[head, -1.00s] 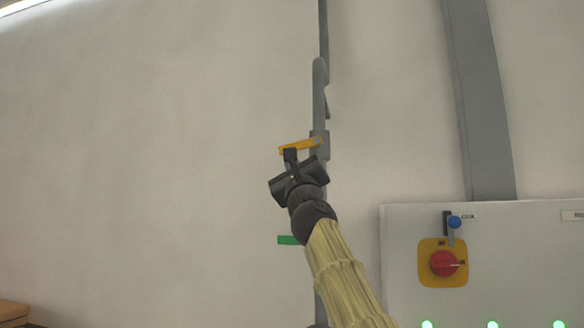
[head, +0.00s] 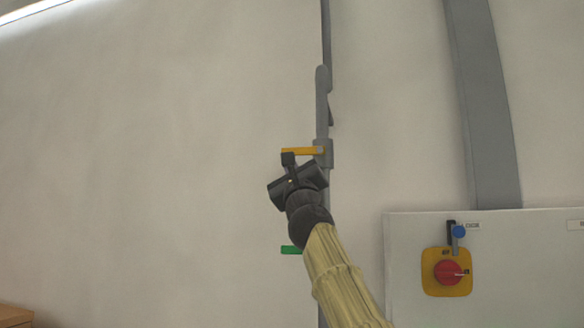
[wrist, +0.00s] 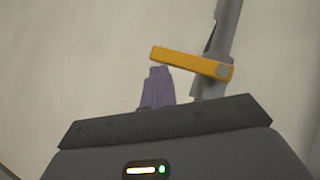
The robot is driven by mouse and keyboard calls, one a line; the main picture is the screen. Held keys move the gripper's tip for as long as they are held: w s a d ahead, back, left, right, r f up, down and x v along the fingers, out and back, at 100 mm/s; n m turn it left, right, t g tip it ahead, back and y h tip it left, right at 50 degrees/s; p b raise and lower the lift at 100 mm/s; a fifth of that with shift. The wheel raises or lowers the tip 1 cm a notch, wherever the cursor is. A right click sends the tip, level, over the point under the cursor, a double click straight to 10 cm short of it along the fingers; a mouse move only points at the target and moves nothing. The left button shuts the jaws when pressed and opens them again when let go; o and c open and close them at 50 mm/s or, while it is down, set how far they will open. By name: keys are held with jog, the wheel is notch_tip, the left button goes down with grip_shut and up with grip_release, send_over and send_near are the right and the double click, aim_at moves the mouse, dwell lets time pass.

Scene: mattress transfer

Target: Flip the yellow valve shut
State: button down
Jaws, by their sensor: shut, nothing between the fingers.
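The yellow valve handle (head: 299,151) sticks out level to the left from its grey valve body (head: 324,155) on a vertical pipe. My gripper (head: 288,156) is shut and empty, with its fingertips right below the handle's left end, touching or nearly so. In the wrist view, the yellow handle (wrist: 190,62) runs from the pipe at right to just above the shut fingers (wrist: 158,86). I cannot tell for sure whether they touch it.
A green handle (head: 291,250) sits lower on the same pipe (head: 324,90), partly behind my arm. A control panel (head: 540,270) with a red knob (head: 448,272) is at the right. The wall at left is clear. A brown box-like object (head: 14,316) is at the bottom left.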

jog(key=s+a+f+b, duration=0.1)
jog(key=s+f+b, duration=0.6)
jog(key=f+b, duration=0.4)
jog(key=shift+a+b, duration=0.4)
jog(key=shift+b, duration=1.5)
jog(key=shift+w+f, duration=0.1)
